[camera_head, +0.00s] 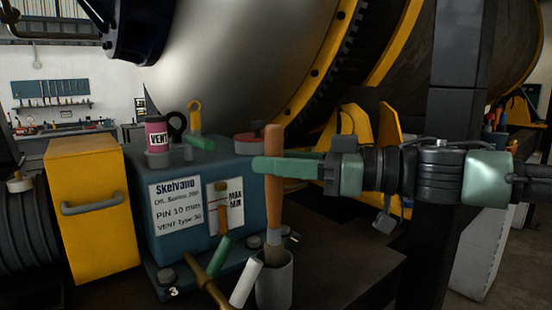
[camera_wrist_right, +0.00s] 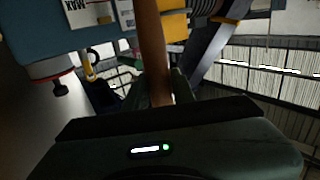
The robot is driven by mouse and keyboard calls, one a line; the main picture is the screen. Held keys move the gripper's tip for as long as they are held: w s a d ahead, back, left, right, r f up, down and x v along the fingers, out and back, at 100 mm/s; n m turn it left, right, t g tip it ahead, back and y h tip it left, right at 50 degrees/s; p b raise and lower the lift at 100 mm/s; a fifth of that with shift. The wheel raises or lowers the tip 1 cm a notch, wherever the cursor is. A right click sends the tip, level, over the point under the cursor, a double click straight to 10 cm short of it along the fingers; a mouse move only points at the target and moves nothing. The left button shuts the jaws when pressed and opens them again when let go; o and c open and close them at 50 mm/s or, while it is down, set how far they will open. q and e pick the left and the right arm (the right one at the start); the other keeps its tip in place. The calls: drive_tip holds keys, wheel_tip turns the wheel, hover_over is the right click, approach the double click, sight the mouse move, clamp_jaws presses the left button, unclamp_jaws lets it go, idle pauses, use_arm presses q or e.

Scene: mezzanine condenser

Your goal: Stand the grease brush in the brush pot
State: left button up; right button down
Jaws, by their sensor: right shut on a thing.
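The grease brush (camera_head: 273,205) has an orange-brown wooden handle, a pale ferrule and dark bristles. It stands nearly upright in the head view, bristles down. My right gripper (camera_head: 285,167) comes in from the right and is shut on the upper handle. The grey brush pot (camera_head: 274,286) is directly below, and the bristles appear to be at or inside its mouth; their tips are hidden. In the right wrist view the handle (camera_wrist_right: 152,50) runs up from between the fingers (camera_wrist_right: 160,95). The pot cannot be made out there. My left gripper is not in view.
A blue tank (camera_head: 170,250) with white labels stands just left of the brush. A pink VENT can (camera_head: 157,137) sits on it. A brass pipe (camera_head: 208,285) and a white cylinder (camera_head: 245,283) crowd the pot's left side. The dark bench (camera_head: 345,265) is clear to its right.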

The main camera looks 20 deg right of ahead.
drive_tip(key=shift+f+b, duration=1.55)
drive_tip(key=shift+f, duration=0.9)
drive_tip(key=c, duration=1.1)
unclamp_jaws()
drive_tip(key=shift+s+d+r, duration=0.15)
drive_tip(key=shift+s+d, duration=0.2)
drive_tip(key=shift+d, duration=0.2)
drive_tip(key=shift+v, duration=3.25)
